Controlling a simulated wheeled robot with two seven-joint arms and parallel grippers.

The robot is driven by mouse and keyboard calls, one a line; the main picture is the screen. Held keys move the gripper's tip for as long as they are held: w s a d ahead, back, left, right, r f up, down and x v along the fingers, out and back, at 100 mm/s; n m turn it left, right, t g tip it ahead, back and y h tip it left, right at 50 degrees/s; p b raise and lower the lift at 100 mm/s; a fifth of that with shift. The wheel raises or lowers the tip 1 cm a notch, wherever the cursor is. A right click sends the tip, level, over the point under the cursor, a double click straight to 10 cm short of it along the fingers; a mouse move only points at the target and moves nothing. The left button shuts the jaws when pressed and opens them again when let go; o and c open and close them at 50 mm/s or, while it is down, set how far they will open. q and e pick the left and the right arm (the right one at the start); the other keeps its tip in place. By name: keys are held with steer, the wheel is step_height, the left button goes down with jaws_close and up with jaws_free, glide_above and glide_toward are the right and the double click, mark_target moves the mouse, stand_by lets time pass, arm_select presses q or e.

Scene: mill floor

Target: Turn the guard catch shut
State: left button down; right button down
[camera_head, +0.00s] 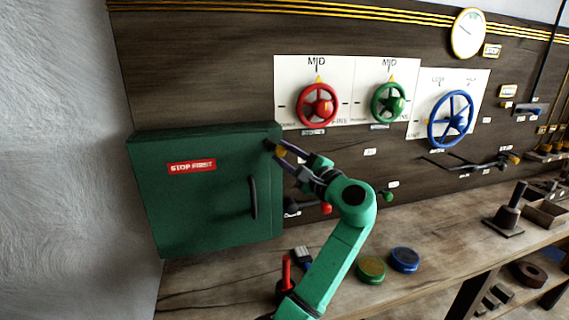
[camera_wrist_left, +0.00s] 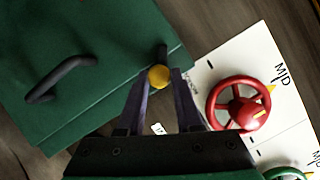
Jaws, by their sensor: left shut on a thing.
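The guard is a green box (camera_head: 215,215) with a red "STOP FIRST" label and a dark upright handle (camera_head: 253,198); its front sits closed against the box. The guard catch (camera_head: 270,146) is a small dark piece with a yellow knob, at the upper right edge of the guard. My left gripper (camera_head: 279,150) is at the catch. In the left wrist view the yellow knob (camera_wrist_left: 158,77) sits between the fingertips of the left gripper (camera_wrist_left: 160,84), which is shut on it. My right gripper is not in view.
A red handwheel (camera_head: 317,105), a green handwheel (camera_head: 388,103) and a blue handwheel (camera_head: 450,119) are on the wall to the right. A green tin (camera_head: 371,269), a blue tin (camera_head: 405,260) and a brush (camera_head: 302,256) are on the bench.

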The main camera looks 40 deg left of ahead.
arm_select(q)
steer(key=n+g+h, duration=0.1)
steer(key=n, duration=0.2)
steer(key=shift+n+b, duration=0.3)
steer(key=shift+b, duration=0.05)
steer(key=shift+r+n+h, duration=0.1)
steer(key=shift+n+h, duration=0.8)
steer(key=shift+n, duration=0.7)
steer(key=c, duration=0.6)
jaws_free()
steer(key=shift+r, duration=0.1)
steer(key=shift+d, duration=0.1)
steer(key=b+v, duration=0.3)
steer(key=v, duration=1.1)
steer(key=shift+s+d, duration=0.15)
steer(key=shift+d, duration=0.05)
